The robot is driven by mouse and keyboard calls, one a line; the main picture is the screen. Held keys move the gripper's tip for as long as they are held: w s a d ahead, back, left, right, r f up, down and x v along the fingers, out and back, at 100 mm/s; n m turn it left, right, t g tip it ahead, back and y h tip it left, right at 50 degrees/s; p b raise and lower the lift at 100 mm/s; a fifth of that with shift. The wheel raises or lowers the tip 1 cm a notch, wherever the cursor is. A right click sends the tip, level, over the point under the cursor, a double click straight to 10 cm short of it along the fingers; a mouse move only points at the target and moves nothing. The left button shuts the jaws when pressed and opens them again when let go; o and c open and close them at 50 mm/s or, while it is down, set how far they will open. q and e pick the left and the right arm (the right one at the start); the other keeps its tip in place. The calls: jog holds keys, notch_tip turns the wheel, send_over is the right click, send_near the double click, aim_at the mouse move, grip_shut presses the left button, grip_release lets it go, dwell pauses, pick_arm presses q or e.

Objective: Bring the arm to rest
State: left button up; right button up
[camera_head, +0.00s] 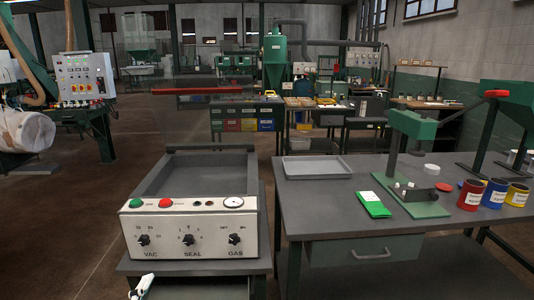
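Nearest to me is a vacuum sealing machine (188,232) with a pale front panel, a green and a red button, a round gauge and several dark knobs. Its grey tray-like top is open and looks empty.
A dark workbench (340,220) at right bears a grey tray (317,167), a green packet (373,204), a green press (412,125) and red, blue and yellow cups (494,193). A control box (85,76) stands at left. The floor (60,220) left of the machine is clear.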

pick_arm(q)
jog(key=s+a+f+n+g+y, duration=0.25)
jog(key=s+a+f+g, duration=0.3)
jog(key=s+f, duration=0.3)
jog(key=s+a+f+n+g+y, duration=0.1)
jog(key=s+a+f+n+g, duration=0.25)
jog(key=s+a+f, duration=0.55)
jog(key=d+f+n+t+h+p, duration=0.1)
jog(key=d+f+h, duration=0.2)
jog(key=d, duration=0.6)
jog(key=d+f+n+t+h+p, duration=0.1)
jog(key=d+f+h, duration=0.3)
jog(key=d, duration=0.5)
notch_tip(320, 180, down, 3)
jog(key=shift+w+r+n+t, duration=0.15)
jog(key=shift+w+n+t, duration=0.2)
jog(key=shift+t, duration=0.25)
pick_arm(e)
jog(key=shift+s+a+r, duration=0.15)
jog(key=shift+s+r, duration=0.15)
jog(key=shift+r, duration=0.2)
pick_arm(q)
jog(key=shift+h, duration=0.25)
pick_arm(e)
jog(key=shift+w+r, duration=0.15)
jog(key=shift+r, duration=0.15)
